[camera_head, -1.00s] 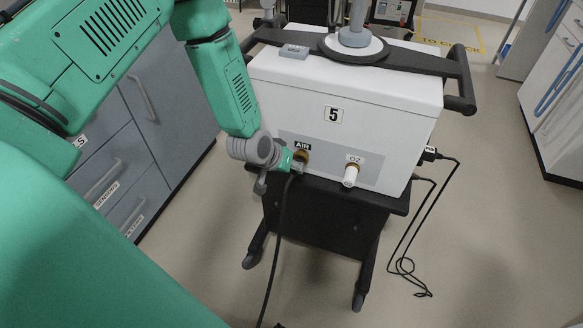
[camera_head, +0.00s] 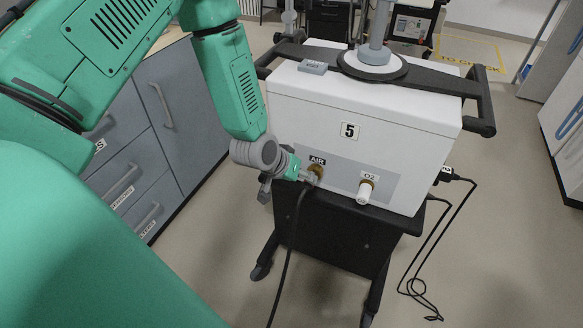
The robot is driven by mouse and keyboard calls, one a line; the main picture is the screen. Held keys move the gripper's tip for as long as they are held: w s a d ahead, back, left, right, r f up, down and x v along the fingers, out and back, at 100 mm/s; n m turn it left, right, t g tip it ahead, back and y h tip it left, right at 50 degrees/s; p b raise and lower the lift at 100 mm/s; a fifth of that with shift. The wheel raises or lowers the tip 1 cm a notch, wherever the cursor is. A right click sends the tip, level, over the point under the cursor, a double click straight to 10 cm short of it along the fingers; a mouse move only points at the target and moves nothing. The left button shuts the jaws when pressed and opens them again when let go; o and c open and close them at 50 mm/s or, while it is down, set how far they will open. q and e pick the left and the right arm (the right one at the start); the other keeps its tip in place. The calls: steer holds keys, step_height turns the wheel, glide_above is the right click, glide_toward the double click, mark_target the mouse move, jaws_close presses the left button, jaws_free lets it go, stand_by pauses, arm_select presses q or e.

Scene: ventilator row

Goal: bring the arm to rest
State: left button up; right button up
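My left arm comes in from the left, and its gripper (camera_head: 290,172) is at the AIR port (camera_head: 316,171) on the front of the white ventilator (camera_head: 400,120) marked 5. The gripper is seen from behind and the side, so its fingers are mostly hidden. A green connector piece shows at the gripper, and a black hose (camera_head: 288,250) hangs down from there to the floor. I cannot tell whether the fingers still hold the connector. The O2 port (camera_head: 365,191) beside it carries a white fitting. My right gripper is not in view.
The ventilator stands on a black wheeled cart (camera_head: 335,240) with a dark handle rail. Grey drawers (camera_head: 135,190) stand close on the left. A black cable (camera_head: 445,240) hangs at the cart's right side. Floor (camera_head: 510,260) is clear at the right.

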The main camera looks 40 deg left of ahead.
arm_select(q)
steer(key=d+v, duration=0.1)
steer(key=v, duration=0.6)
steer(key=s+d+f+m+g, duration=0.1)
steer(key=s+f, duration=0.3)
steer(key=s, duration=0.4)
steer(key=s+d+f+m+g+y, duration=0.1)
steer(key=s+f+g, duration=0.2)
steer(key=s, duration=0.5)
steer(key=s+d+f+m+g, duration=0.1)
steer(key=s+d+f+g, duration=0.1)
steer(key=s+f, duration=0.3)
steer(key=s, duration=0.3)
steer(key=shift+f+m, duration=0.2)
steer(key=shift+m, duration=0.2)
steer(key=shift+w, duration=0.1)
steer(key=shift+d, duration=0.1)
